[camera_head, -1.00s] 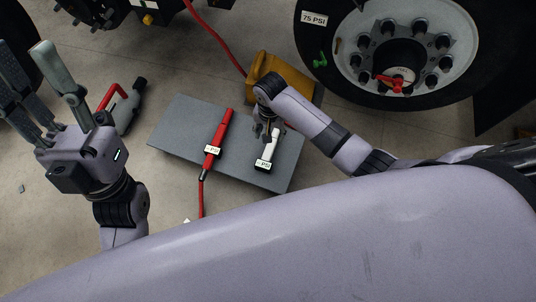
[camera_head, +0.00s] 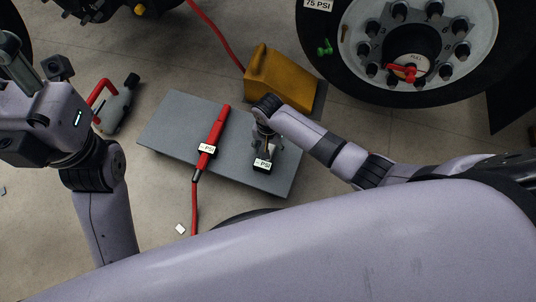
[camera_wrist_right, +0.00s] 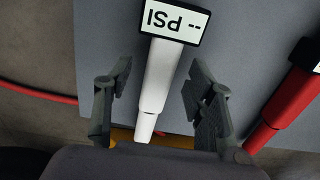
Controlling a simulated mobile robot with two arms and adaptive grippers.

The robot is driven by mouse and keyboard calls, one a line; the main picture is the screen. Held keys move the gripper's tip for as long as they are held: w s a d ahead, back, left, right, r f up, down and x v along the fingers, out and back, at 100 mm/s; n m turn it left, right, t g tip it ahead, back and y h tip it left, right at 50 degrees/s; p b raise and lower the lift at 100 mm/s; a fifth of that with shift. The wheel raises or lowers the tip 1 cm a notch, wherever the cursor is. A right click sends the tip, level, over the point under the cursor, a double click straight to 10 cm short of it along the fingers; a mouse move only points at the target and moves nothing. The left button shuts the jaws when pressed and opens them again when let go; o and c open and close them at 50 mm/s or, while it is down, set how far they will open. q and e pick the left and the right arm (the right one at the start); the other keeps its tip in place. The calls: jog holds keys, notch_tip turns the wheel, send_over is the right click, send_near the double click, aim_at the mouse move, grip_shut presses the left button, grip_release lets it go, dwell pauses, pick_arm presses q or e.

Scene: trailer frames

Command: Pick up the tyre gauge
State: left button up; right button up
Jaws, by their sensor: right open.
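A white gauge with a "-- PSI" display (camera_head: 263,164) lies on the grey board (camera_head: 170,128). In the right wrist view the white gauge (camera_wrist_right: 160,80) runs between the two fingers of my right gripper (camera_wrist_right: 158,72), with a gap on each side. A red gauge with its own PSI display (camera_head: 215,133) and a red hose lies to its left; part of it shows in the wrist view (camera_wrist_right: 285,108). In the head view my right gripper (camera_head: 264,142) covers most of the white gauge. My left gripper (camera_head: 16,62) is at the left edge, its fingers mostly cut off.
A yellow can or chock (camera_head: 275,80) stands at the board's back edge. A truck wheel (camera_head: 405,50) is at upper right. A grey tool with a red handle (camera_head: 117,105) lies on the floor left of the board. The board's left part is bare.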

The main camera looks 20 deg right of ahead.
jog(key=shift+f+b, duration=0.65)
jog(key=shift+f, duration=0.7)
jog(key=shift+c, duration=0.5)
grip_shut()
jog(key=shift+r, duration=0.1)
